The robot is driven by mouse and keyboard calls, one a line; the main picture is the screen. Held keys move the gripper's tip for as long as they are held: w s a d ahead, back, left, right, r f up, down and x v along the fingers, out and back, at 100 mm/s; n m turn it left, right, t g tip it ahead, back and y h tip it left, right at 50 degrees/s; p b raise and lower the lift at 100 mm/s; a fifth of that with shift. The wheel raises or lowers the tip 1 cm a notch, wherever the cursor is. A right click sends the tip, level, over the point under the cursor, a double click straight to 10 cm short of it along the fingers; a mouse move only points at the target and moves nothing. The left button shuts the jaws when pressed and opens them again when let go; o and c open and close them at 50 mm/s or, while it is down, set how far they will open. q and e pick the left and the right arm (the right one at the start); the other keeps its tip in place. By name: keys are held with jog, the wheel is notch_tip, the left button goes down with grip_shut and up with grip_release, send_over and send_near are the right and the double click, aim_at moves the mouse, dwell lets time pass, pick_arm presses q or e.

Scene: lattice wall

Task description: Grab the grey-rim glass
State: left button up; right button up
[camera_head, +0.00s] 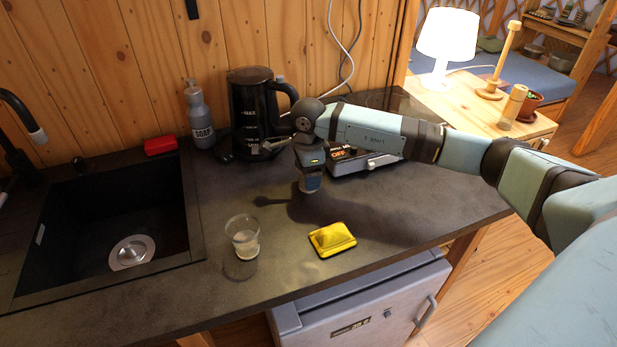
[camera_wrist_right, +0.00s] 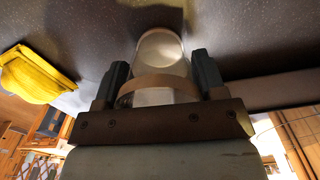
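My right gripper (camera_head: 309,172) points down over the counter in the head view, at a clear glass (camera_head: 311,184) that it partly hides. In the right wrist view this glass (camera_wrist_right: 160,57) stands between the two fingers of the gripper (camera_wrist_right: 160,72), with its tan-looking rim toward the camera. The fingers look open, one on each side, with narrow gaps by the glass. A second clear glass (camera_head: 242,237) stands upright at the front of the counter, left of the gripper. I cannot tell a grey rim by colour on either. My left gripper is not in view.
A yellow sponge (camera_head: 332,239) lies on the counter (camera_head: 180,305) between the second glass and my arm. A black kettle (camera_head: 255,112), a soap bottle (camera_head: 198,115) and a red block (camera_head: 160,145) stand behind. The sink (camera_head: 110,215) is at left. A flat device (camera_head: 365,160) lies under my forearm.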

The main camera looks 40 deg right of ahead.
jog(key=c, duration=0.4)
jog(key=shift+r, duration=0.15)
